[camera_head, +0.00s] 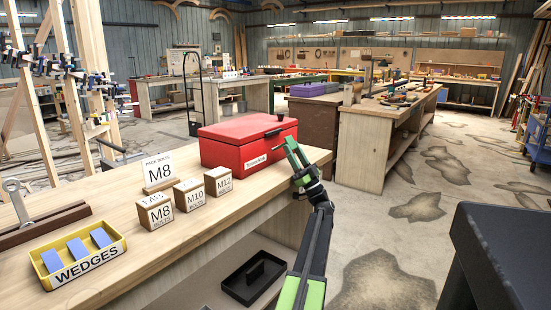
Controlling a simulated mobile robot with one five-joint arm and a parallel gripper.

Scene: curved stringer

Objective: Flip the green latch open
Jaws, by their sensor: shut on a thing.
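A red toolbox (228,150) with a closed lid sits at the right end of the near wooden bench. It has a black fitting on its lid and a white label on its front. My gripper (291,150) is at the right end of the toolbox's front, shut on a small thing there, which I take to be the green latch. The gripper's own green parts and the tilt of the view hide most of the latch, so its position cannot be told.
Labelled M8, M10 and M12 blocks (188,195) and an M8 sign (159,171) stand left of the toolbox. A yellow wedge tray (110,262) is at the front left. A black tray (238,290) lies below the bench. Open floor is on the right.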

